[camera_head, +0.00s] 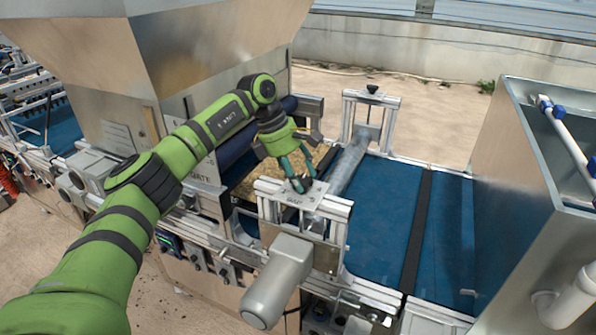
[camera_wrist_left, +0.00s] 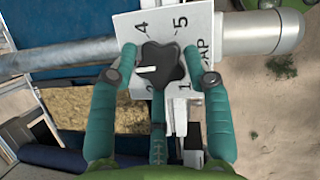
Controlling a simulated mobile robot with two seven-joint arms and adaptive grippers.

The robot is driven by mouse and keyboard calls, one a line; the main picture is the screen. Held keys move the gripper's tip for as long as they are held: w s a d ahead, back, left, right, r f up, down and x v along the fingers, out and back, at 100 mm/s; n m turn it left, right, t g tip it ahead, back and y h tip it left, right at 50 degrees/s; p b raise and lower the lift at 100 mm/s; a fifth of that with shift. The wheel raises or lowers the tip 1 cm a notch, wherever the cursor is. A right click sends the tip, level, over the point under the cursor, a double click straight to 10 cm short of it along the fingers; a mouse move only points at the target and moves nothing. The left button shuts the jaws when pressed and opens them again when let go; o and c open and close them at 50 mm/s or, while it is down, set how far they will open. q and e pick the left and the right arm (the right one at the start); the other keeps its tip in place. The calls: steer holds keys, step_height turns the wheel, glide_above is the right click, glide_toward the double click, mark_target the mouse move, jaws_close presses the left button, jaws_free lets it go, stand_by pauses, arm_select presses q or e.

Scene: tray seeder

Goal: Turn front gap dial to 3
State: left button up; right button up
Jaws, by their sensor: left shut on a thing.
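The front gap dial is a black star-shaped knob (camera_wrist_left: 164,66) on a white number plate (camera_wrist_left: 195,30). Its white pointer mark points left in the wrist view, toward the left finger. The 4, 5 and 1 show on the plate; a digit at lower left is partly covered, and no 3 shows. My left gripper (camera_wrist_left: 163,68) has its teal fingers on both sides of the knob and is shut on it. In the head view, my left gripper (camera_head: 300,183) reaches down onto the top of the front metal bracket (camera_head: 338,207). My right gripper is not in view.
A similar bracket with a black knob (camera_head: 372,89) stands at the far side of the blue belt (camera_head: 388,215). A grey roller (camera_head: 347,168) spans between the brackets. A grey motor (camera_head: 277,282) sticks out in front. A large metal hopper (camera_head: 215,45) stands left, a metal bin (camera_head: 530,200) right.

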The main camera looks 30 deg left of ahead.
arm_select(q)
steer(key=shift+m, duration=0.4)
steer(key=o, duration=1.1)
steer(key=shift+r, duration=0.1)
steer(key=v, duration=1.2)
steer(key=shift+w, duration=0.1)
